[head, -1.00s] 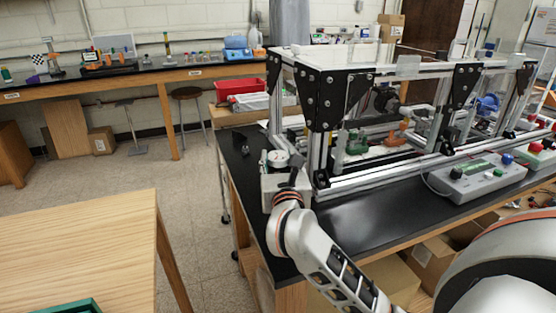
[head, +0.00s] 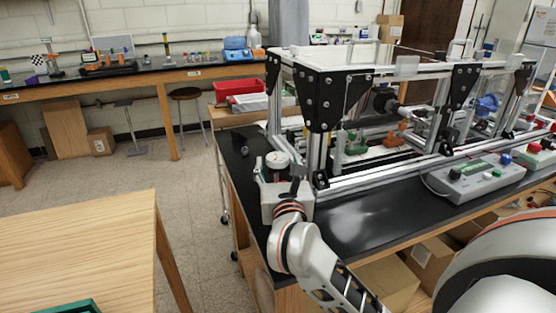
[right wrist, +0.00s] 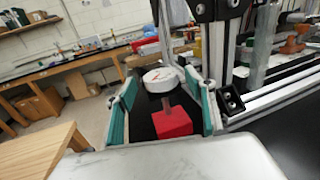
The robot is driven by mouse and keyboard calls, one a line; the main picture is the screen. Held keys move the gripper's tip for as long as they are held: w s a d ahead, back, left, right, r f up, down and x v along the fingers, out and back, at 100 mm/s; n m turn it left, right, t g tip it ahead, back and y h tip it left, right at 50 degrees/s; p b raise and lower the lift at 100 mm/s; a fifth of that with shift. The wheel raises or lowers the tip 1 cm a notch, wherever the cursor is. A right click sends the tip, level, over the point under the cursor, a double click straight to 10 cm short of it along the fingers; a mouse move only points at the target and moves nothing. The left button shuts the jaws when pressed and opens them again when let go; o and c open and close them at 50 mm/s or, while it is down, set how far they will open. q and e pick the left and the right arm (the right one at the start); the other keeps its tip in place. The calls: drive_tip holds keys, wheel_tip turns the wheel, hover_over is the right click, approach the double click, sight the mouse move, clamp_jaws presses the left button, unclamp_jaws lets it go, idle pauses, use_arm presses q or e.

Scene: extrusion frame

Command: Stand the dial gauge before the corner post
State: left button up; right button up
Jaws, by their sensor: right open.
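The dial gauge (head: 277,159) shows a round white dial at the black bench's near left corner, just left of the frame's corner post (head: 314,152). In the right wrist view the dial (right wrist: 160,78) lies beyond a red block (right wrist: 172,123), with a thin grey piece between them; I cannot tell whether the block is part of the gauge. My right gripper (head: 280,178) is open, its teal-padded fingers (right wrist: 160,92) on either side of the gauge, with gaps visible. The post (right wrist: 217,50) stands right of the right finger. The gauge's lower part is hidden in the head view. My left gripper is out of view.
The aluminium frame with black corner plates (head: 318,98) fills the bench's back. A grey control box (head: 478,178) sits to the right. A wooden table (head: 85,245) stands at left.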

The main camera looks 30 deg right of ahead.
drive_tip(key=v, duration=0.9)
idle(0.3)
